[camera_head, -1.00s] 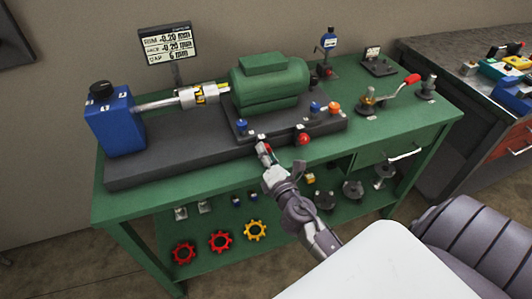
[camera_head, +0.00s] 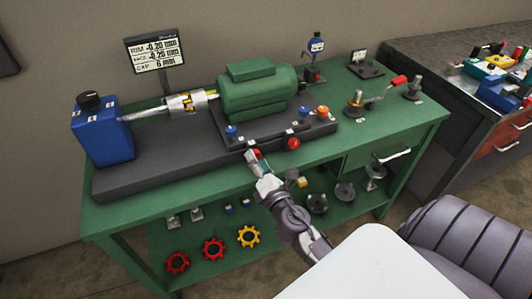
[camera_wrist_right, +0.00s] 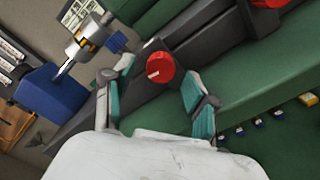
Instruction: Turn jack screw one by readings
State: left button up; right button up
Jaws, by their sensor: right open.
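A red-capped screw (camera_head: 254,155) at the front of the motor's base sits at my right gripper (camera_head: 258,170), partly hidden by it. In the right wrist view the red cap (camera_wrist_right: 160,67) lies between and just beyond the spread fingers of the right gripper (camera_wrist_right: 158,96), with visible gaps to both. A second red-capped screw (camera_head: 292,143) stands to the right on the base. The display (camera_head: 155,52) reads RIM -0.20 mm, FACE -0.20 mm, GAP 6 mm. The green motor (camera_head: 255,92) sits on the dark base. My left gripper is out of view.
A blue pump (camera_head: 103,132) stands at left, with a coupling (camera_head: 190,102) between it and the motor. Blue and orange knobs (camera_head: 322,113) stand on the base. A red-handled crank (camera_head: 398,80) is at right. The lower shelf holds gear-shaped pieces (camera_head: 213,248). The bench front right is clear.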

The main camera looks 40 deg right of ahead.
jog(key=v, duration=1.1)
jog(key=shift+d, duration=0.1)
jog(key=s+a+f+m+g+y, duration=0.1)
jog(key=s+f+m+g, duration=0.2)
jog(key=f, duration=0.8)
jog(key=s+a+f+m+g+y, duration=0.1)
jog(key=s+f+m+g, duration=0.15)
jog(key=f, duration=0.75)
jog(key=s+a+f+m+g+y, duration=0.1)
jog(key=s+a+f+m+g, duration=0.2)
jog(key=f, duration=0.8)
jog(key=s+f+m+g, duration=0.4)
jog(key=s+f+m, duration=0.1)
jog(key=s+f, duration=0.4)
jog(key=s+f+m+g+y, duration=0.1)
jog(key=s+f+m+g, duration=0.3)
jog(key=s, duration=1)
notch_tip(320, 180, down, 5)
jog(key=shift+s+a+r+m+p, duration=0.1)
jog(key=shift+s+a+m+p, duration=0.2)
jog(key=shift+m, duration=0.85)
